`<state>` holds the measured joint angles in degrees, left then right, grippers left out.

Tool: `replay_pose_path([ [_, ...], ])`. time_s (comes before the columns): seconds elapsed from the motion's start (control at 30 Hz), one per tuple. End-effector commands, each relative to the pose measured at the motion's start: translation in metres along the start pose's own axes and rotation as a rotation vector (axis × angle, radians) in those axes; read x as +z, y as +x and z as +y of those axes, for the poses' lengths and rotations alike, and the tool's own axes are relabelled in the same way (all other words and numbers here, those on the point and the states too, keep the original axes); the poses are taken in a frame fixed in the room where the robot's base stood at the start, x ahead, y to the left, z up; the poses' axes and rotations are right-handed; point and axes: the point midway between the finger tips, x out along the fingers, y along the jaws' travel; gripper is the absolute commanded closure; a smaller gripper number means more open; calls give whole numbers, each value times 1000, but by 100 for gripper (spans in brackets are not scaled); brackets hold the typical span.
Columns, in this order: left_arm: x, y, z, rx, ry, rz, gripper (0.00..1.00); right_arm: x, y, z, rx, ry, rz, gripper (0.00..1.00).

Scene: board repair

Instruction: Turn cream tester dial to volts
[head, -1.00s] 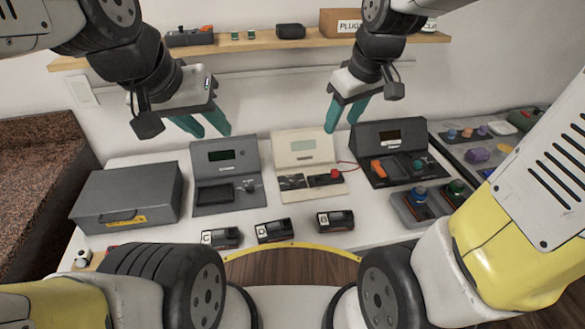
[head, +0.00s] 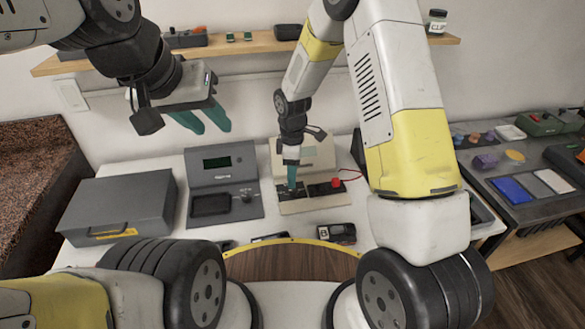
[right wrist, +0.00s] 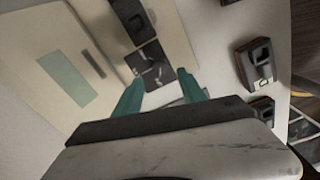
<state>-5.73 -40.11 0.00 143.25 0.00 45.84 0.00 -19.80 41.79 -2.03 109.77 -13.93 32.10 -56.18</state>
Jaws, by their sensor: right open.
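The cream tester (head: 318,157) stands upright at the middle of the table, its upper part partly hidden by my right arm. In the right wrist view its cream face (right wrist: 118,65) shows a pale green screen (right wrist: 64,80) and a dark square dial panel (right wrist: 152,65) with light markings. My right gripper (head: 291,185) is over the left part of the tester's lower deck. The wrist view shows its teal fingers (right wrist: 160,80) apart, with the dial panel just beyond the tips; contact cannot be told. My left gripper (head: 215,130) is open and empty, high above the table's back left.
A grey tester (head: 222,180) stands left of the cream one, and a grey case (head: 118,200) further left. A red plug (head: 336,182) sits on the cream tester's deck. A black module marked B (head: 336,233) lies in front. My right arm hides the table's right part.

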Motion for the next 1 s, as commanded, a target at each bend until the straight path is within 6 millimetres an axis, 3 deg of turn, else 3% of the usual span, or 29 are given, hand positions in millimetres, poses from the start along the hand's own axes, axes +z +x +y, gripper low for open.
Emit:
replay_pose_path([
  [0.33, 0, 0, 0, 0, 0, 0, 64, 0, 52, -1, -2, 2, -1, 52],
  [0.73, 0, 0, 0, 0, 0, 0, 64, 1, 61, 0, 0, 4, 0, 52],
  [0.9, 0, 0, 0, 0, 0, 0, 64, 1, 61, 0, 0, 4, 0, 85],
  [1.0, 0, 0, 0, 0, 0, 0, 64, 1, 61, 0, 0, 4, 0, 100],
])
